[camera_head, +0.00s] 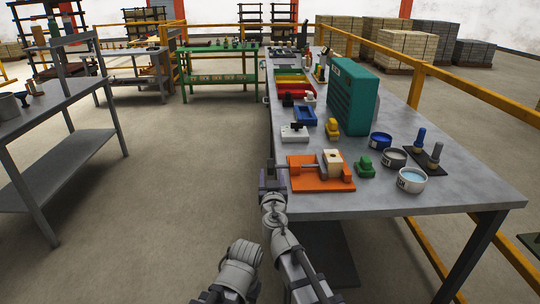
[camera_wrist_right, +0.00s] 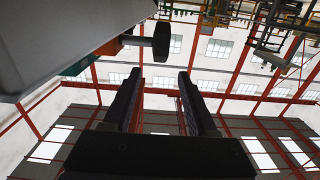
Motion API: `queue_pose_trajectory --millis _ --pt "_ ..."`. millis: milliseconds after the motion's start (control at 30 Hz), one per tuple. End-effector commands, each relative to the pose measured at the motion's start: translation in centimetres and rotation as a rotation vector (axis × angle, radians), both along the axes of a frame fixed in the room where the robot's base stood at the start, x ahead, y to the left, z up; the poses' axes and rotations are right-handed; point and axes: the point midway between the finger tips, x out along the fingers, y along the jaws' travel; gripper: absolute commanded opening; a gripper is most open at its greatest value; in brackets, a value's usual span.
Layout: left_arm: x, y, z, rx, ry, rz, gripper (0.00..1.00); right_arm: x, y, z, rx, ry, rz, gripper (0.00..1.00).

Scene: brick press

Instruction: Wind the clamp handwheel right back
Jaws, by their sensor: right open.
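The clamp has an orange base (camera_head: 318,183) at the near left edge of the grey workbench, with a pale block (camera_head: 332,163) and a screw rod (camera_head: 308,166) running left from it. The dark handwheel (camera_wrist_right: 161,41) shows in the right wrist view on a short shaft from the orange clamp. My right gripper (camera_head: 272,181) is just left of the clamp at the bench edge. In the wrist view its two fingers (camera_wrist_right: 160,80) are apart with nothing between them, and the handwheel is beyond the tips, not held. My left gripper is not in view.
On the bench are a teal case (camera_head: 352,97), a white device (camera_head: 294,132), a green piece (camera_head: 365,166), several round tins, including a light one (camera_head: 411,180), and a dark stand with posts (camera_head: 427,158). The floor left of the bench is clear.

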Motion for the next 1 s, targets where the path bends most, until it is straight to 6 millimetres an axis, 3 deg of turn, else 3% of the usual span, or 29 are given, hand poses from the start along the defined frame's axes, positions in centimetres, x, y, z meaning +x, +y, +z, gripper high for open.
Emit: queue_pose_trajectory --millis 267,800,1000 --pt "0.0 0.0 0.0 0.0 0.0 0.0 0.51 1.4 0.0 0.0 0.0 0.0 -0.001 0.58" --pt "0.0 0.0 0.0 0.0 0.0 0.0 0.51 10.6 0.1 0.0 0.0 0.0 0.0 0.58" --pt "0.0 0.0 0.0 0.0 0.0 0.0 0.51 12.1 0.0 0.0 0.0 0.0 0.0 0.58"
